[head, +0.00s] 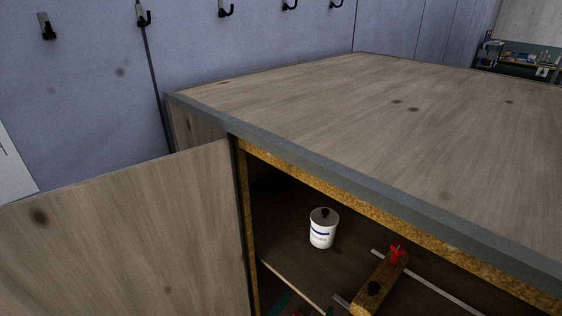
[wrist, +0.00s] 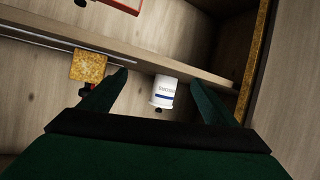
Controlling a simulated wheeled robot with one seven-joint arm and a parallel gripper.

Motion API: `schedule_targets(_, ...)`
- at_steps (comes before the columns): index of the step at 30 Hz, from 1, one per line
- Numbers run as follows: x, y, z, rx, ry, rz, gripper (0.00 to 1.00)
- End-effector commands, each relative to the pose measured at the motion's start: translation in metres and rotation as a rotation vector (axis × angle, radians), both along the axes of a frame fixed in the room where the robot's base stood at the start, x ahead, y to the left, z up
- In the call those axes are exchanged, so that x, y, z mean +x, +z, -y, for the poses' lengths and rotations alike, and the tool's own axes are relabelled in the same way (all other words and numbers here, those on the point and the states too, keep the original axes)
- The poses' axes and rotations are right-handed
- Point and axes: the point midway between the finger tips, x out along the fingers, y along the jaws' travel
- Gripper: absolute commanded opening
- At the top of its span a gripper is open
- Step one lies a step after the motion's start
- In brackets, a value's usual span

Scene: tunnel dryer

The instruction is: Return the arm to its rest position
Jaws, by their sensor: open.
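My gripper (wrist: 163,92) shows in the wrist view with its two dark green fingers spread apart. Nothing is held between them. Beyond the fingertips a white canister (wrist: 163,90) with a blue band and dark knob shows, apart from the fingers as far as I can tell. In the head view the same white canister (head: 322,232) stands upright on a shelf inside the open wooden cabinet (head: 215,108).
The cabinet door (head: 130,235) stands open at the left. A wooden block (head: 381,283) with a black knob and a red piece (head: 396,254) lies right of the canister. The cabinet top is clear. Several hooks (head: 144,16) line the blue wall behind.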

Motion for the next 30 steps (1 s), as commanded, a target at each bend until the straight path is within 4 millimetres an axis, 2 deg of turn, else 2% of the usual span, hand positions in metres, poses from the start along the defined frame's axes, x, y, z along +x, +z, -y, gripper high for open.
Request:
schedule_targets(1, -0.007, -0.013, -0.007, -0.009, 0.034, -0.010, 0.82)
schedule_targets(8, -0.039, -0.055, -0.029, -0.031, 0.180, -0.008, 0.82)
schedule_targets(15, -0.090, -0.090, -0.044, -0.026, 0.300, 0.014, 0.82)
schedule_targets(22, -0.149, -0.107, -0.059, 0.002, 0.386, 0.055, 0.82)
schedule_targets(30, -0.224, -0.104, -0.067, 0.042, 0.432, 0.119, 0.82)
